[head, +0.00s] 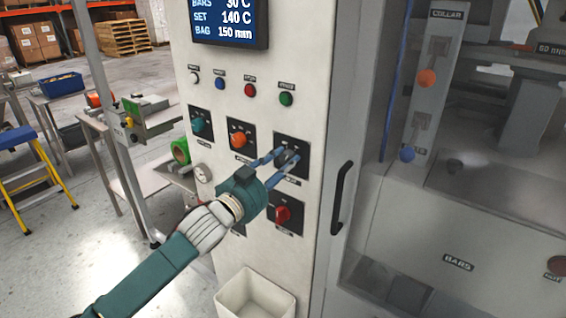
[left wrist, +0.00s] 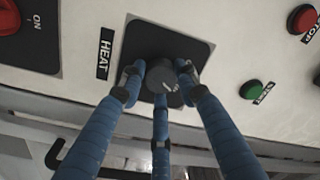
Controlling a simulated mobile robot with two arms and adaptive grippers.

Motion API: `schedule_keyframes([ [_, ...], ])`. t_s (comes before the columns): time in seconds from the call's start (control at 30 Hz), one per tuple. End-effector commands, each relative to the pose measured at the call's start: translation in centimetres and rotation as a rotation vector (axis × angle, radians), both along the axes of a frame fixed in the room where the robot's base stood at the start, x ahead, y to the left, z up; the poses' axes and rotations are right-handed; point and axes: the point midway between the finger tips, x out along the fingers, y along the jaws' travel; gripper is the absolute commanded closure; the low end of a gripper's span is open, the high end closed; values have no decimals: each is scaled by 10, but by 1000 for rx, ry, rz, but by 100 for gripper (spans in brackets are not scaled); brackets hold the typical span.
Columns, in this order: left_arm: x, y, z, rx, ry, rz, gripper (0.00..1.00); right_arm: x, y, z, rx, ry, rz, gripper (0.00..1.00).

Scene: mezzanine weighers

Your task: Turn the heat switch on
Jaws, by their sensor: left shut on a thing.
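The heat switch is a dark round knob (left wrist: 158,76) with a pale mark, on a black plate beside the HEAT label (left wrist: 105,53) in the left wrist view. In the head view its black plate (head: 300,145) is on the pale panel, right of the orange knob. My left gripper (head: 279,158) reaches it from the lower left. In the left wrist view its blue fingers (left wrist: 160,80) close around the knob, one on each side and one below. The fingers partly hide the knob in the head view. My right gripper is not in view.
The pale panel (head: 232,105) carries a screen (head: 231,18), a row of small buttons, a teal knob (head: 199,125), an orange knob (head: 239,139) and a red knob (head: 282,213). A black door handle (head: 341,196) is at the right. A white bin (head: 252,292) stands below.

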Motion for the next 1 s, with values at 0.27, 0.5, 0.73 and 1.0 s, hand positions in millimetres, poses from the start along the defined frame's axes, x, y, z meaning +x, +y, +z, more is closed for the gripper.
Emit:
schedule_keyframes([
  [0.27, 1, 1, -6, 33, -10, 4, 94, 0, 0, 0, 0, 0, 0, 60],
  [0.5, 1, 1, -6, 33, -10, 4, 94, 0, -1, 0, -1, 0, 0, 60],
  [0.73, 0, 1, -4, 30, -13, 3, 50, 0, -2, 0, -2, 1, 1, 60],
  [1.0, -3, 3, -2, 28, -15, 2, 50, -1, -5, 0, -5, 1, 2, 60],
])
